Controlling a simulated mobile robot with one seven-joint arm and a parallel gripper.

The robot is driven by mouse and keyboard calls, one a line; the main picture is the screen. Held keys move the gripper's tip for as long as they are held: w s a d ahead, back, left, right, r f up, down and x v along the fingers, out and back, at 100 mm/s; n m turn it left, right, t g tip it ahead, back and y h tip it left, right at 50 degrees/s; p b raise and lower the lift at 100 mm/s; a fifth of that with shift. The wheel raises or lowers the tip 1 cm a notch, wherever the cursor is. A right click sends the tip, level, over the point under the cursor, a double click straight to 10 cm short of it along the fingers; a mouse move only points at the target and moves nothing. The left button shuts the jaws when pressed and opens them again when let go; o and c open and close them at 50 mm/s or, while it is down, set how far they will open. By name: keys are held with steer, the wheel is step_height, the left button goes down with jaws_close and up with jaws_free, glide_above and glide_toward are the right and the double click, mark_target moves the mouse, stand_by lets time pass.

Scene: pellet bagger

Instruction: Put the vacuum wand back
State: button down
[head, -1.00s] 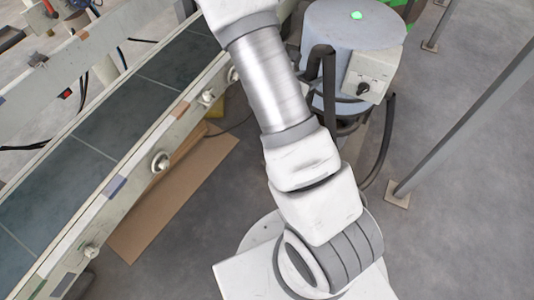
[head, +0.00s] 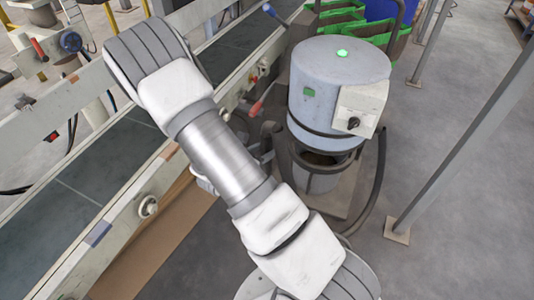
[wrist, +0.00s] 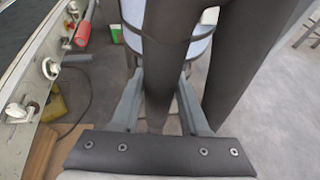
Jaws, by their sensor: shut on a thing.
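The vacuum wand (wrist: 158,100) is a dark tube. In the wrist view it runs between the two grey fingers of my gripper (wrist: 159,82), which is shut on it. A second thick dark tube (wrist: 243,65), perhaps the hose, passes close on the right. The vacuum (head: 335,85) is a blue-grey drum with a green light on its lid and a switch box on its side. Part of it shows behind the wand in the wrist view (wrist: 200,45). In the head view my arm hides my gripper; a dark tube end (head: 268,140) shows left of the drum. I cannot make out the wand's holder.
A conveyor (head: 95,165) with a pale side rail and knobs runs along the left. A red handle (wrist: 82,33) sticks out from it near the wand. A grey post (head: 455,130) stands on the right. Green-edged bins (head: 345,18) are behind the vacuum.

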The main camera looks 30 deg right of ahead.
steer(key=shift+f, duration=0.4)
steer(key=shift+f, duration=0.2)
steer(key=shift+c, duration=2)
jaws_free()
